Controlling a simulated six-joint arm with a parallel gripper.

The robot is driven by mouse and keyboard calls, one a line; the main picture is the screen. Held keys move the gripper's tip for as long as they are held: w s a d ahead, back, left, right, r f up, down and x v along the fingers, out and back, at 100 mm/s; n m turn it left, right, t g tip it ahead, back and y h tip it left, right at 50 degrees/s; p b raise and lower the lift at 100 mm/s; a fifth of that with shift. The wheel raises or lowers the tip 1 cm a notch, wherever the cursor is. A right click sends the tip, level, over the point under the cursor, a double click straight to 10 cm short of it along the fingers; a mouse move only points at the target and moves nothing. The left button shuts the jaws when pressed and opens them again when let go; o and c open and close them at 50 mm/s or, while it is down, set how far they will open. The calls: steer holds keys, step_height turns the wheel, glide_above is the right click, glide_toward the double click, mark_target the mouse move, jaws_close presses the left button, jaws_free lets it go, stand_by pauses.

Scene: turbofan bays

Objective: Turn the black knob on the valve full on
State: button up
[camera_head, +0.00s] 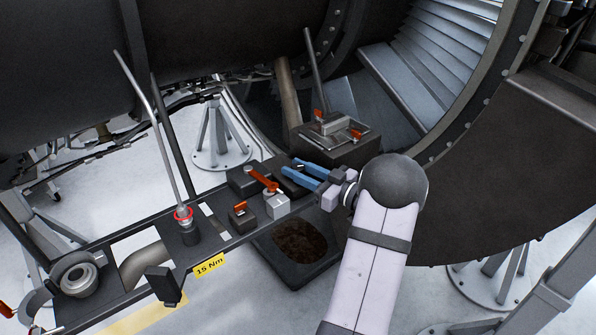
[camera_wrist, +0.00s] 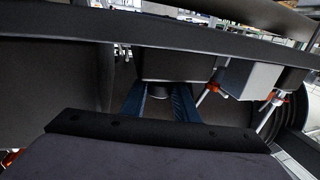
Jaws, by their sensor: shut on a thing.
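My gripper (camera_head: 291,167) has two blue fingers. It reaches in from the right to the far end of the dark rail, beside a dark block. In the wrist view the fingers (camera_wrist: 158,88) stand either side of a small dark round part, which looks like the black knob (camera_wrist: 158,94), under a dark box-shaped body (camera_wrist: 165,66), perhaps the valve. The gripper is shut on this part. The fingers and dark surroundings hide most of the knob in the head view, and I cannot tell its turn angle.
An orange lever (camera_head: 262,180) and a grey block (camera_head: 277,206) sit close left of the fingers. A red-ringed post (camera_head: 184,214) stands farther left, above a "15 Nm" label (camera_head: 209,266). A dark box (camera_head: 350,152) and the large engine casing stand behind.

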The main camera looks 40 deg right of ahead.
steer(key=shift+r+n+y, duration=0.15)
steer(key=shift+n+y, duration=0.25)
steer(key=shift+y, duration=0.2)
steer(key=o, duration=1.1)
steer(key=shift+c, duration=0.2)
steer(key=v, duration=0.8)
